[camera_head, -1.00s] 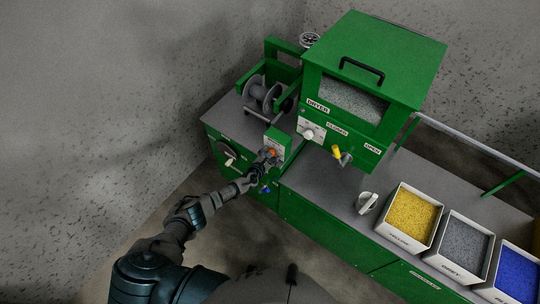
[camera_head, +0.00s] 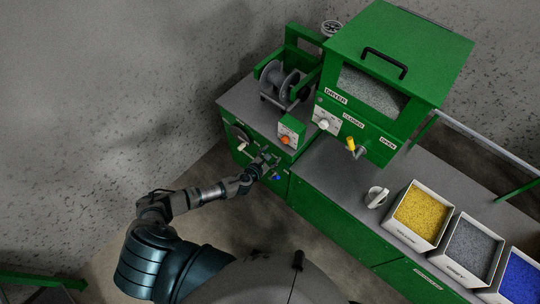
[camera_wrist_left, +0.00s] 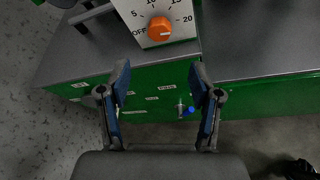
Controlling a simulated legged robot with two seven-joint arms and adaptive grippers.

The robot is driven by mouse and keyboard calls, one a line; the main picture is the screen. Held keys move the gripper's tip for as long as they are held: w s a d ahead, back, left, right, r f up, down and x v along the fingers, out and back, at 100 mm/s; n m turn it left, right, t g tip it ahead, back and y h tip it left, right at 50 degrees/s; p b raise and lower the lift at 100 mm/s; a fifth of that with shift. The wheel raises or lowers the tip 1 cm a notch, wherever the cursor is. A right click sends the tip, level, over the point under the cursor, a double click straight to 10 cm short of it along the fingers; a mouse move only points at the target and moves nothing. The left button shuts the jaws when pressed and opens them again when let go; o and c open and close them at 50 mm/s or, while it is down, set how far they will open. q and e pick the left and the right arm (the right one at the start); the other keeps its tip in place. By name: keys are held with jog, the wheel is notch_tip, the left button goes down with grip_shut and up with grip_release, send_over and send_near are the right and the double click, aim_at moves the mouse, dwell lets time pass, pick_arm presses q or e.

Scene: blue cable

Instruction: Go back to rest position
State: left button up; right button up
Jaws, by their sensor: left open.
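My left gripper (camera_head: 268,166) is open and empty in front of the green cabinet, below the small timer box (camera_head: 291,133) with the orange knob. In the left wrist view, its two fingers (camera_wrist_left: 160,88) stand wide apart with nothing between them. The timer box (camera_wrist_left: 157,18) and its orange knob (camera_wrist_left: 160,26) lie beyond the fingertips, apart from them; the knob's pointer is hard to read. My right gripper is not in view.
The dryer (camera_head: 400,70) and a grey cable reel (camera_head: 284,84) stand on the bench. A white scoop or cup (camera_head: 377,197) and bins of yellow (camera_head: 420,214), grey (camera_head: 468,248) and blue (camera_head: 522,276) granules sit to the right. Open floor lies left of my arm.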

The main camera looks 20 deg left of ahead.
pick_arm(q)
jog(key=shift+s, duration=0.2)
dwell(0.4)
jog(key=s+a+f+n+g+y+b, duration=0.1)
jog(key=s+a+f+n+g+y, duration=0.15)
jog(key=s+f+n, duration=0.9)
jog(key=s+a+f+n+g+y+b, duration=0.1)
jog(key=s+a+f+n+g, duration=0.3)
jog(key=s+f+n, duration=0.7)
jog(key=s+d+f+n+g, duration=0.1)
jog(key=s+f+n+g, duration=0.1)
jog(key=s+f+n, duration=0.3)
jog(key=s+d+f+n+g, duration=0.1)
jog(key=s+f+n, duration=0.5)
jog(key=s, duration=0.8)
jog(key=s+d+f+n+g, duration=0.1)
jog(key=s+f+n+g, duration=0.2)
jog(key=s, duration=0.7)
notch_tip(320, 180, down, 3)
jog(key=n, duration=0.4)
jog(key=shift+r+h, duration=0.15)
jog(key=shift+h, duration=0.2)
jog(key=shift+d, duration=0.1)
